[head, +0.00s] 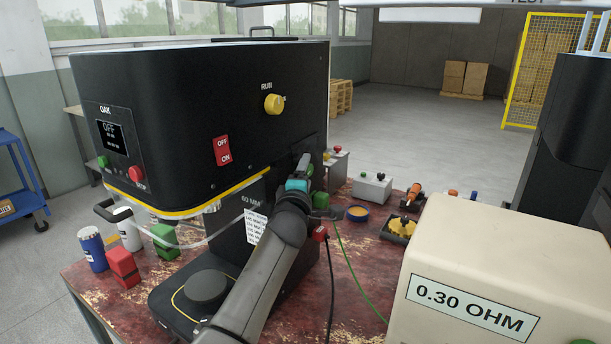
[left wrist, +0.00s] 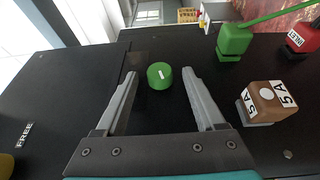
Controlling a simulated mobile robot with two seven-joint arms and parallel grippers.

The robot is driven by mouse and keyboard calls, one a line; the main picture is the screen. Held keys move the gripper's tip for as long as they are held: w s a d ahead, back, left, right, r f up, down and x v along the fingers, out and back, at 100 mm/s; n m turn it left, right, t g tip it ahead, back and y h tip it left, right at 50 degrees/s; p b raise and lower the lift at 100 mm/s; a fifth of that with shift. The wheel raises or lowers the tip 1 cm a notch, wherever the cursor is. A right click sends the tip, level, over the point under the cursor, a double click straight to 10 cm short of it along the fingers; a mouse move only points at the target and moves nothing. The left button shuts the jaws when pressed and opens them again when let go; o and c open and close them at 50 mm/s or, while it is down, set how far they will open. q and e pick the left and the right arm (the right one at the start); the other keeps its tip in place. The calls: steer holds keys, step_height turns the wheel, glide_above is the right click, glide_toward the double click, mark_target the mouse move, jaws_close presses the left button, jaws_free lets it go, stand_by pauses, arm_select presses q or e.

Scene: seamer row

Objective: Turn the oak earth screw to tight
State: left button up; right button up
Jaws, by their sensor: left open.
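The oak machine (head: 190,120) is the large black seamer labelled OAK, its display reading OFF. In the left wrist view, its round green earth screw (left wrist: 160,76) stands on the black panel with a short white line on its cap. My left gripper (left wrist: 160,82) is open, with one finger on each side of the screw and a visible gap to both. In the head view my left gripper (head: 303,172) is at the machine's right side and hides the screw.
Close by are a green clamp (left wrist: 235,40) with a green lead, a brown 5 A block (left wrist: 265,100) and a red plug (left wrist: 300,38). A FREE label (left wrist: 25,134) is at left. A box marked 0.30 OHM (head: 480,260) stands at front right.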

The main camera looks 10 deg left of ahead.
arm_select(q)
jaws_close()
stand_by(0.5)
steer(key=shift+w+d+r+m+g+y+p, duration=0.1)
steer(key=shift+r+m+g+p, duration=0.2)
steer(key=shift+g+p, duration=1.35)
steer(key=shift+s+a+r+m+g+y+p, duration=0.15)
steer(key=shift+m+g+p, duration=0.3)
steer(key=shift+p, duration=2.4)
steer(key=shift+w+d+r+m+g+y+p, duration=0.1)
steer(key=shift+w+d+r+m+g+p, duration=0.2)
steer(key=shift+g+p, duration=1.35)
steer(key=shift+s+a+f+t+p, duration=0.1)
steer(key=shift+a+f+t+p, duration=0.1)
steer(key=shift+t+p, duration=0.35)
